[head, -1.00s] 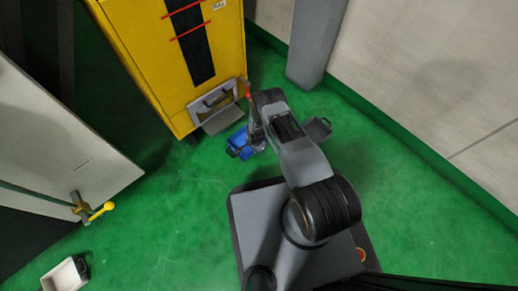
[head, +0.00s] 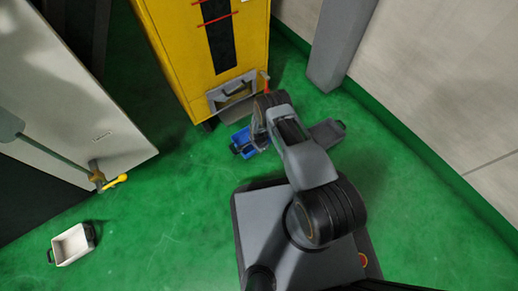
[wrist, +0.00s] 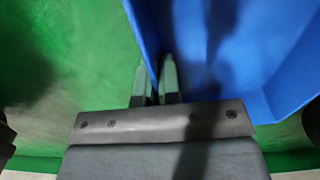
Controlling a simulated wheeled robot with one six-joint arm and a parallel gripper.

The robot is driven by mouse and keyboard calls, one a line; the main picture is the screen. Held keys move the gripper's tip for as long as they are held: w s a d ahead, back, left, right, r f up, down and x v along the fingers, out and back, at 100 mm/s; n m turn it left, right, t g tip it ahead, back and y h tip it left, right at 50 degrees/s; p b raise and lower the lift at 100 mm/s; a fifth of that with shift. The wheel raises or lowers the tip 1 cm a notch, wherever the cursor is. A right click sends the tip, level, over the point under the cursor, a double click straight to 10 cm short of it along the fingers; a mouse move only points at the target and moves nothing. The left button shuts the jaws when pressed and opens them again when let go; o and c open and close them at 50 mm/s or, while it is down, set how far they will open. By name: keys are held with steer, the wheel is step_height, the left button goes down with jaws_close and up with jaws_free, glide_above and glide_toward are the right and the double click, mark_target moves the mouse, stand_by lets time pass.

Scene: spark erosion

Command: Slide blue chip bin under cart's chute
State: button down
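The blue chip bin (head: 240,141) is on the green floor, in front of the yellow cart (head: 172,50) and below its grey chute (head: 232,90). The arm partly covers the bin's right side in the head view. In the wrist view the blue bin (wrist: 230,50) fills the upper right. My gripper (wrist: 155,80) has one finger on each side of the bin's left wall there, with almost no gap, so it looks shut on that wall. In the head view the gripper is mostly hidden by my arm.
A white bin (head: 70,245) is at lower left, near a pale cabinet (head: 85,105) with a yellow-handled lever (head: 115,182). A grey column (head: 340,45) stands right of the cart. Floor between is clear.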

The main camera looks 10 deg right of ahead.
steer(key=c, duration=1.2)
jaws_free()
steer(key=shift+c, duration=0.2)
step_height(320, 180, up, 14)
steer(key=p, duration=0.6)
steer(key=shift+p, duration=0.3)
steer(key=shift+f, duration=0.1)
